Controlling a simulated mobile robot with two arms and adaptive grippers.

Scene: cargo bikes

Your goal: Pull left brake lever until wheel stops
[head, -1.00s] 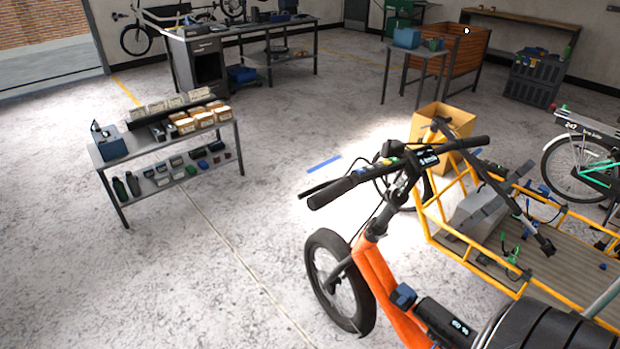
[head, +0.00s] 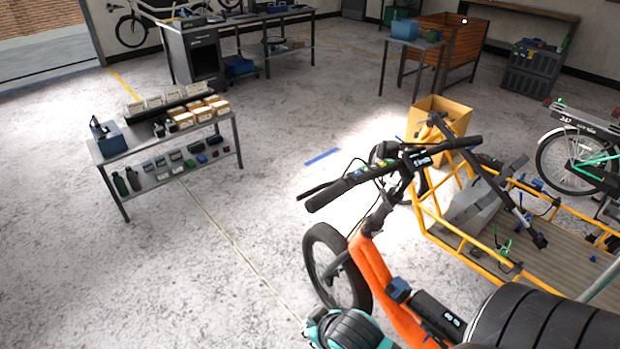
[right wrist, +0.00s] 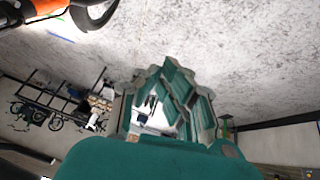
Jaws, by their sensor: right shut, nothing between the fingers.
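The orange cargo bike (head: 372,270) stands right of centre in the head view. Its handlebar runs from the black left grip (head: 327,195) to the right grip (head: 461,142). The left brake lever (head: 313,190) is a thin black bar beside the left grip, apart from any gripper. A spoked wheel (head: 337,268) with a black tyre sits below the handlebar; whether it turns cannot be told. My right gripper (head: 343,329), teal and black, is low at the bottom edge, well below the lever. The right wrist view shows its teal fingers (right wrist: 174,88) shut and empty. My left gripper is out of view.
The black seat (head: 548,325) is at bottom right. A metal shelf table (head: 170,147) with small boxes stands at left. The floor between it and the bike is clear.

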